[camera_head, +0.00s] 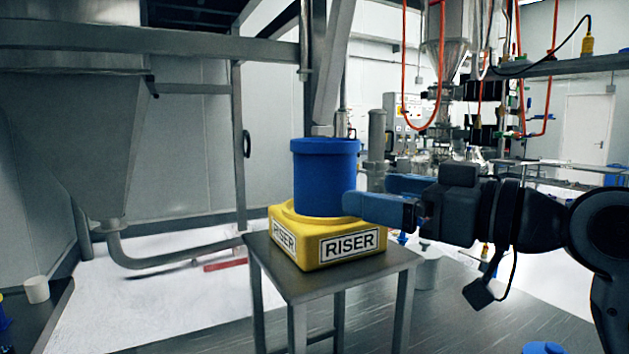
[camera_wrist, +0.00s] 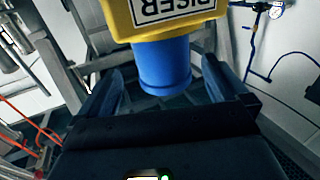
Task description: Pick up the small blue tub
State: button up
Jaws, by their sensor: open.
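The small blue tub (camera_head: 325,180) stands upright on a yellow block labelled RISER (camera_head: 318,254). The riser sits on a small metal stand (camera_head: 375,277). My gripper (camera_head: 370,196) reaches in from the right with blue fingers apart, at the height of the tub's lower body. In the head view the near fingertip overlaps the tub's right edge. In the wrist view the tub (camera_wrist: 163,68) appears upside down between the two open fingers, with a gap on each side, and the riser (camera_wrist: 165,18) is at the top. I cannot tell how deep the tub sits between the fingers.
A metal post (camera_head: 330,70) rises close behind the tub. A large steel hopper (camera_head: 70,140) with a bent pipe is at the left. A white cup (camera_head: 37,290) stands on a dark surface at lower left. Red hoses (camera_head: 405,70) hang at the back right.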

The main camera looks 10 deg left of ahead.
aim_at(352, 186)
jog(key=p+x, duration=0.2)
jog(key=x, duration=0.4)
jog(key=shift+a+r, duration=0.1)
jog(key=shift+r, duration=0.05)
jog(key=shift+w+a+p, duration=0.3)
jog(key=shift+w+a, duration=0.05)
jog(key=shift+a, duration=0.15)
jog(key=shift+c, duration=0.2)
jog(key=c, duration=0.9)
jog(key=shift+c, duration=0.2)
